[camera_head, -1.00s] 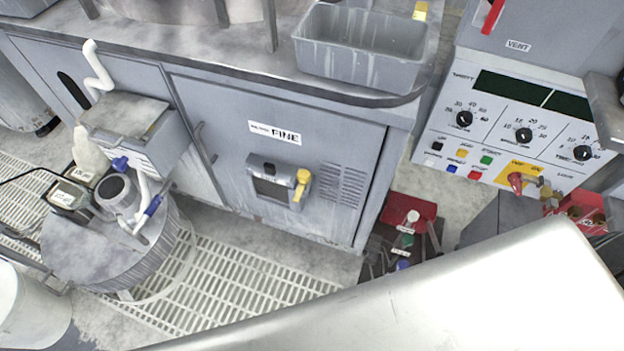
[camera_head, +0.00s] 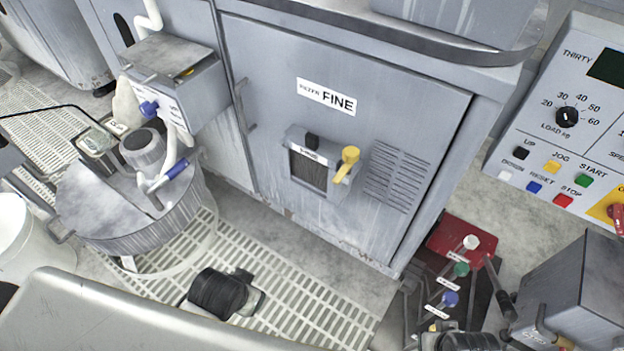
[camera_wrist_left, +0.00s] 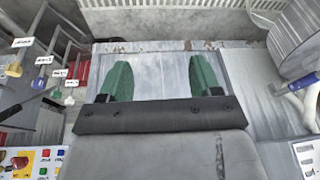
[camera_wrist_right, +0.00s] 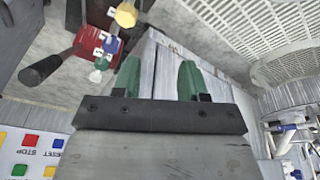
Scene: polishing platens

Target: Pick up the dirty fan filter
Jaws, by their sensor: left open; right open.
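The likely fan filter is a dark ribbed panel (camera_head: 308,172) in a small grey housing on the front of the cabinet marked FINE. A yellow latch (camera_head: 346,164) sits at the housing's right side. How dirty the panel is cannot be told. My left gripper (camera_wrist_left: 160,78) is open and empty, its green fingers apart before a worn grey surface. My right gripper (camera_wrist_right: 160,80) is open and empty, with a grey panel edge beyond its fingers. Neither wrist view clearly shows the filter, and the fingers are not visible in the head view.
A round grey drum (camera_head: 135,215) and a white bucket (camera_head: 25,235) stand at left. Coloured-knob levers on a red base (camera_head: 452,240) stand right of the cabinet. A control panel (camera_head: 560,140) is at far right. White floor grating (camera_head: 285,290) lies before the cabinet.

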